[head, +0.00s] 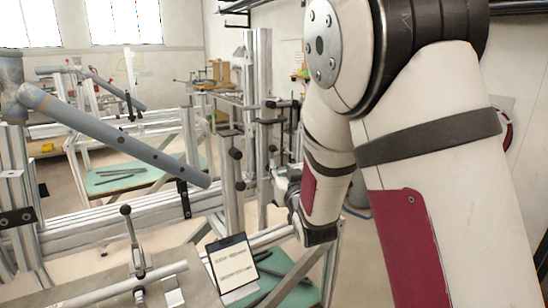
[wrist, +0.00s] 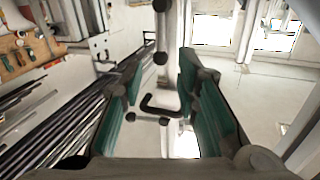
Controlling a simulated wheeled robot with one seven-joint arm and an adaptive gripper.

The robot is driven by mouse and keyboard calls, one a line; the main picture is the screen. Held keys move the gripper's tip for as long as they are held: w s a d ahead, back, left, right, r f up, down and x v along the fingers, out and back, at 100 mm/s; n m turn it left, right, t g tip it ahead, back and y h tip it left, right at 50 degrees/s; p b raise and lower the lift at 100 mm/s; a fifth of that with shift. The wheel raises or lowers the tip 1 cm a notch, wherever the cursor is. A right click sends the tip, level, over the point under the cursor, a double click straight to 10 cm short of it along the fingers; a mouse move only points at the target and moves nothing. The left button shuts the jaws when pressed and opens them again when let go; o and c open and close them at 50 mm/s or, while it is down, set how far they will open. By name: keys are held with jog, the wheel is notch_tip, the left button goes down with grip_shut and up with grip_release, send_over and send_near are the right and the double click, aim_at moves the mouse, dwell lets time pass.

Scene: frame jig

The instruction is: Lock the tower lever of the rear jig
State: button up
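In the wrist view my gripper (wrist: 158,98) is open, with its two teal-padded fingers well apart. Between and beyond them show a black bent handle (wrist: 158,106) and a short bar with dark round knobs (wrist: 148,119); I see no contact with the fingers. A dark rod with a ball end (wrist: 160,57) stands above them. In the head view an upright aluminium tower (head: 264,125) carries black clamp parts (head: 283,104), just left of my arm. My gripper in the head view is mostly hidden by my arm. Which part is the tower lever, I cannot tell.
A blue-grey tube (head: 115,132) slants across the frame at left. A toggle clamp (head: 134,240) and a tablet (head: 232,266) stand at the front. Green-topped shelves (head: 131,174) lie lower down. In the wrist view a tool board (wrist: 25,48) and dark rods (wrist: 50,125) are at left.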

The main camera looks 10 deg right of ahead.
aim_at(273, 156)
jog(key=w, duration=1)
jog(key=shift+w, duration=0.1)
grip_shut()
